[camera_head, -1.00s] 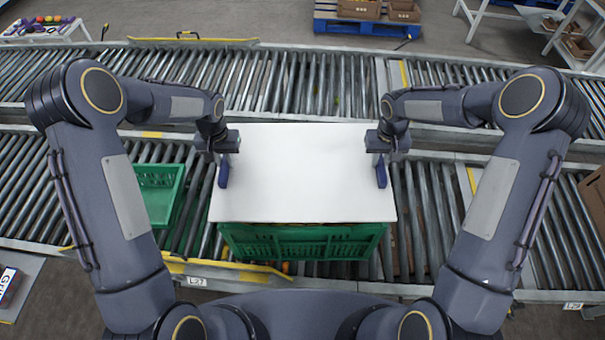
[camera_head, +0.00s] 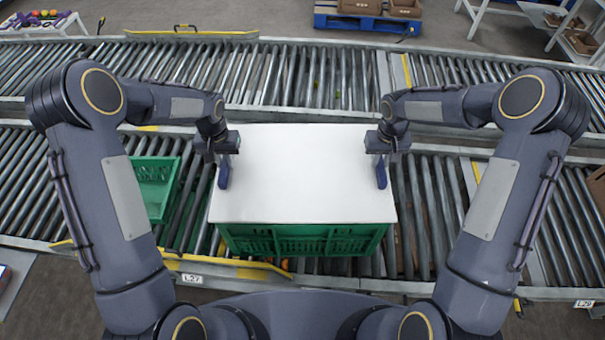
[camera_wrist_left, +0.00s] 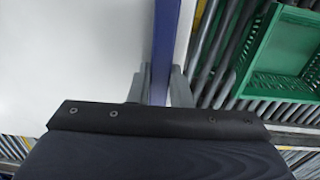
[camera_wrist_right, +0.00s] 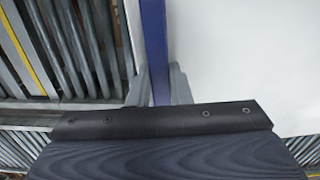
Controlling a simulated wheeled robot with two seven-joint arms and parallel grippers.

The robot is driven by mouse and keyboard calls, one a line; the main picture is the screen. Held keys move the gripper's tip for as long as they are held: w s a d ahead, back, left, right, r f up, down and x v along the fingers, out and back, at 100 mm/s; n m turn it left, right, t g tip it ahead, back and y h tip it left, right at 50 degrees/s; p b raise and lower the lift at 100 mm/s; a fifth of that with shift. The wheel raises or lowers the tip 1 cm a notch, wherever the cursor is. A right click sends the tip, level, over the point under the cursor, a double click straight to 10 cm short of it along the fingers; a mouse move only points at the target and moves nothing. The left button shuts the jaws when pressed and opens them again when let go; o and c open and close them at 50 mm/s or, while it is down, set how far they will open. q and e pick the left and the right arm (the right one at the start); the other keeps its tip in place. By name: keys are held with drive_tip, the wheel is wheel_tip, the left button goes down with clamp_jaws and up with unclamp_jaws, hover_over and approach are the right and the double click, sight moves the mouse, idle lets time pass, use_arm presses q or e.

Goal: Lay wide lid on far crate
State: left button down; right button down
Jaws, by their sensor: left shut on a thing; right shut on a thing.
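The wide lid (camera_head: 300,175) is a flat white panel with an upright blue grip strip at each side. My left gripper (camera_head: 224,158) is shut on the left strip (camera_head: 223,174). My right gripper (camera_head: 381,157) is shut on the right strip (camera_head: 381,174). The wrist views show a blue strip between the fingers on the left (camera_wrist_left: 161,50) and on the right (camera_wrist_right: 154,45). The lid looks level over a green crate (camera_head: 300,242), whose front wall shows below the lid's near edge. The crate's inside is hidden, and I cannot tell whether the lid touches its rim.
Another green crate (camera_head: 176,187) stands to the left on the near roller conveyor (camera_head: 430,215). A second roller conveyor (camera_head: 300,80) runs behind. A yellow rail (camera_head: 225,268) edges the near side. Bare rollers lie right of the lid.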

use_arm(q)
drive_tip(key=c, duration=1.3)
unclamp_jaws()
drive_tip(key=shift+f, duration=0.2)
use_arm(e)
drive_tip(key=c, duration=1.3)
unclamp_jaws()
drive_tip(key=shift+f, duration=0.2)
drive_tip(key=shift+r, duration=0.15)
use_arm(q)
wheel_tip(320, 180, up, 12)
use_arm(e)
wheel_tip(320, 180, up, 12)
drive_tip(key=shift+f, duration=0.1)
